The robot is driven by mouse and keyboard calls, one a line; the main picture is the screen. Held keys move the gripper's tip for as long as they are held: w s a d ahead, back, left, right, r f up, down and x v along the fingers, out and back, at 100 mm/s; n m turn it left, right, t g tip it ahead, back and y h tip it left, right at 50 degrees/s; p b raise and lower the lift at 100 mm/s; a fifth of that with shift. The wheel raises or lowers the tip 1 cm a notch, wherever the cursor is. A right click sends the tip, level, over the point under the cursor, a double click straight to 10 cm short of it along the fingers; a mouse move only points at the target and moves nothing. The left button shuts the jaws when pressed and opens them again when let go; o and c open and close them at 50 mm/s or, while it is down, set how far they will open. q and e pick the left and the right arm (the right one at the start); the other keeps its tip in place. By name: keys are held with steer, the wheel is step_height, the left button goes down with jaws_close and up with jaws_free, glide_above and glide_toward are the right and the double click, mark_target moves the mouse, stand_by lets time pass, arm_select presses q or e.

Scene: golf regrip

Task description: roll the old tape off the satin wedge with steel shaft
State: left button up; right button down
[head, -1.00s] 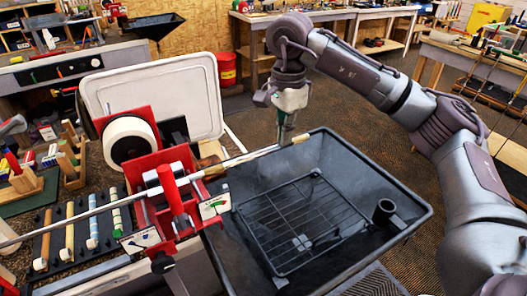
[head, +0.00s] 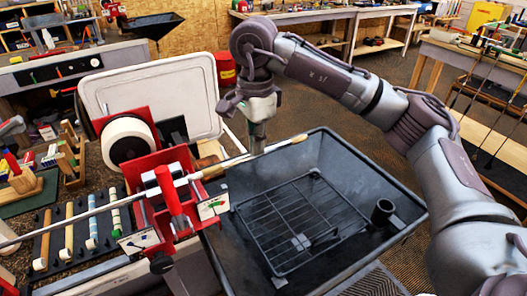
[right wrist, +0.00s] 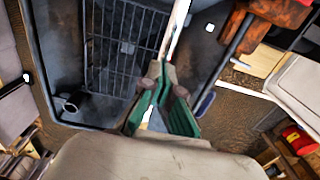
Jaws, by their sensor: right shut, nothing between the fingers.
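The wedge's steel shaft (head: 110,207) runs from the left edge through a red clamp (head: 165,190) and out over a black tub (head: 385,160). The club head is out of view. My left gripper is not in view.
A wire rack (head: 295,225) and a short black tube (head: 383,210) are inside the tub. A white tape roll (head: 128,140) on a red holder and a white board (head: 190,90) stand behind the clamp. Several grips (head: 92,228) lie on a rack at left.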

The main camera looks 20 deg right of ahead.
mark_target(232, 162)
steer(key=shift+s+a, duration=0.1)
steer(key=shift+a, duration=0.75)
steer(key=shift+a, duration=0.1)
steer(key=shift+s+a+f, duration=0.1)
steer(key=shift+a, duration=1)
steer(key=shift+s+a, duration=0.1)
steer(key=shift+a, duration=0.95)
steer(key=shift+a, duration=0.1)
steer(key=shift+s+a, duration=0.15)
steer(key=shift+a, duration=1.85)
steer(key=shift+d, duration=0.1)
steer(key=shift+d+b, duration=0.35)
steer(key=shift+d, duration=0.2)
steer(key=shift+w+d+b, duration=0.2)
steer(key=shift+d+b, duration=0.1)
steer(key=shift+d, duration=1.35)
